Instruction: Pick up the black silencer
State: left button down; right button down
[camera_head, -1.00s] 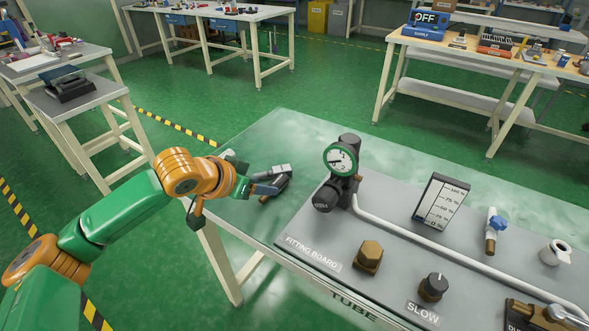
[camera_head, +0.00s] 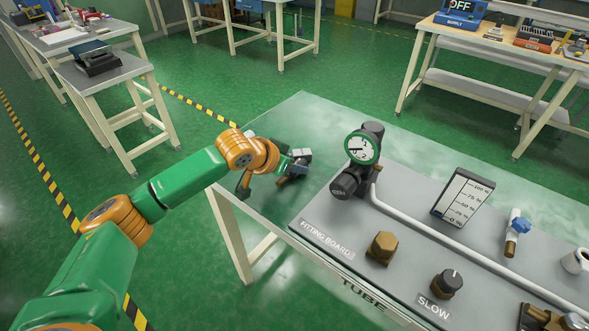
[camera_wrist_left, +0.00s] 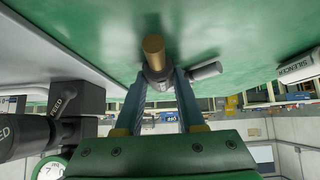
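My left gripper (camera_head: 296,166) is over the near-left part of the green table, left of the fitting board. In the left wrist view its two fingers (camera_wrist_left: 158,82) close in on a brass-ended fitting (camera_wrist_left: 154,50) with a grey body between the tips. A grey cylinder (camera_wrist_left: 206,70) shows just right of the fingertips; I cannot tell whether it is joined to that fitting. A white block labelled SILENCER (camera_wrist_left: 298,66) is at the right edge of the wrist view. My right gripper is not in view.
The grey fitting board (camera_head: 400,245) fills the table's right side. A gauge (camera_head: 362,147) on a dark regulator stands at its left end, close to my left gripper. The board also bears a brass hex fitting (camera_head: 382,248) and a SLOW knob (camera_head: 447,283). Bare table (camera_head: 300,112) lies behind the gripper.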

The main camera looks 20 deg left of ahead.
pick_arm(q)
jog(key=shift+r, duration=0.1)
jog(key=shift+r, duration=0.35)
jog(key=r, duration=0.3)
jog(key=shift+s, duration=0.2)
jog(key=s+r+m+g+h+p, duration=0.1)
jog(key=s+r+m+h+p, duration=0.1)
jog(key=s, duration=0.8)
jog(key=s+r+m+g+h+p, duration=0.2)
jog(key=s+r+m+p, duration=0.2)
jog(key=s+r+p, duration=0.3)
jog(key=s+r, duration=0.1)
jog(key=s, duration=0.3)
jog(key=shift+s+d+r+m, duration=0.15)
jog(key=shift+s+d+m, duration=0.05)
jog(key=shift+s+m, duration=0.1)
jog(key=shift+w, duration=0.1)
